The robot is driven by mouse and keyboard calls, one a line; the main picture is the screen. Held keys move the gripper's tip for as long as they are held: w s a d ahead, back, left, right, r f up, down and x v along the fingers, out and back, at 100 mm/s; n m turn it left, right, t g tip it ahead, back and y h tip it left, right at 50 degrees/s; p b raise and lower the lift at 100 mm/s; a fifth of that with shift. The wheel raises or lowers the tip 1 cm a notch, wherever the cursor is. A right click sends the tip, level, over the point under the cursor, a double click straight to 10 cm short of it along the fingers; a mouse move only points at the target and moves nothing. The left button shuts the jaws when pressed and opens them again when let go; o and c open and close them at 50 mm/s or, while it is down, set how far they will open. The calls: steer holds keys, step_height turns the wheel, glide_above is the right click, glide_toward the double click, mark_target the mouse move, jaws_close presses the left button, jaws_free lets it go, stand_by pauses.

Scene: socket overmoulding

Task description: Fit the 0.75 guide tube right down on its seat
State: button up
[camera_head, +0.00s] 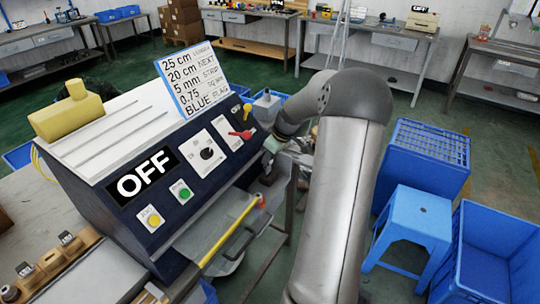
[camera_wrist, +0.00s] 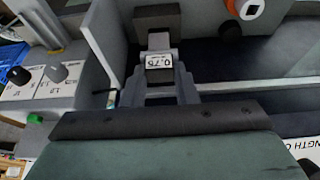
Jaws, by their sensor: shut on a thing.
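The 0.75 guide tube (camera_wrist: 158,62) shows in the wrist view as a grey piece with a white "0.75" label, which reads upside down. My gripper (camera_wrist: 160,92) is shut on it, and the label stands just beyond the jaws. A dark block (camera_wrist: 157,17) lies straight beyond the tube, in line with it. I cannot tell whether the tube touches its seat or stands off it. In the head view my gripper (camera_head: 275,146) is at the right end of the machine, largely hidden behind my arm, and the tube cannot be made out there.
The machine (camera_head: 100,215) has an "OFF" display, knobs and a red lever (camera_head: 241,134). A yellow rod (camera_head: 228,232) lies at its front. In the wrist view a grey holder (camera_wrist: 40,88) with labelled places and dark-topped pieces stands left. Blue crates (camera_head: 428,155) and a stool (camera_head: 410,225) stand right.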

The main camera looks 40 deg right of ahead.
mark_target(271, 161)
steer(key=shift+f+b, duration=1.4)
steer(key=shift+f, duration=0.35)
steer(key=o, duration=1.1)
steer(key=shift+c, duration=0.2)
steer(key=v, duration=1.7)
steer(key=shift+r+b, duration=0.25)
steer(key=shift+b, duration=0.2)
